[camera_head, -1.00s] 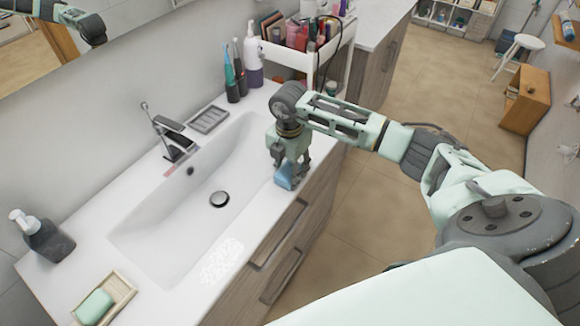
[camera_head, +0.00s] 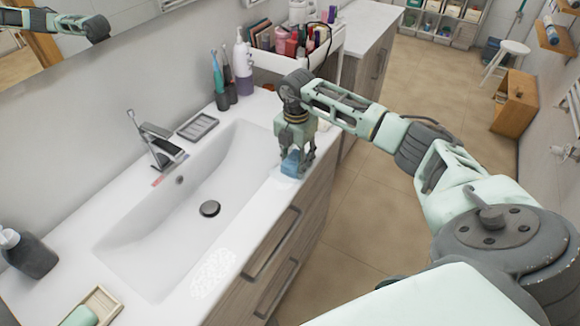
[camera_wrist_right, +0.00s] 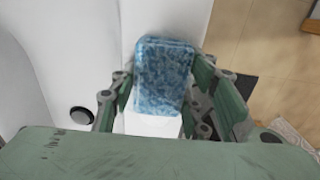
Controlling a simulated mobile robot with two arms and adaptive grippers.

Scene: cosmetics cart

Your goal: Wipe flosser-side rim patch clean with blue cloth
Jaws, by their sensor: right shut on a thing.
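My right gripper (camera_head: 293,160) is shut on the blue cloth (camera_head: 291,164), at the front right rim of the white sink (camera_head: 165,240). The cloth is a folded, mottled blue block between the fingers in the right wrist view (camera_wrist_right: 165,75). It looks low on the rim, but whether it touches cannot be told. The rim under it is hidden, and I cannot make out a flosser-side patch. A speckled white patch (camera_head: 213,270) lies on the front rim farther left. A small reddish mark (camera_head: 158,181) is by the faucet. My left gripper is not in view.
The faucet (camera_head: 157,145) and a grey soap tray (camera_head: 198,126) stand behind the basin. Toothbrush holders (camera_head: 222,99) and a purple-white bottle (camera_head: 243,70) stand near the filled white cart (camera_head: 290,65). A dark dispenser (camera_head: 28,252) is at left. Drawers lie below the front edge.

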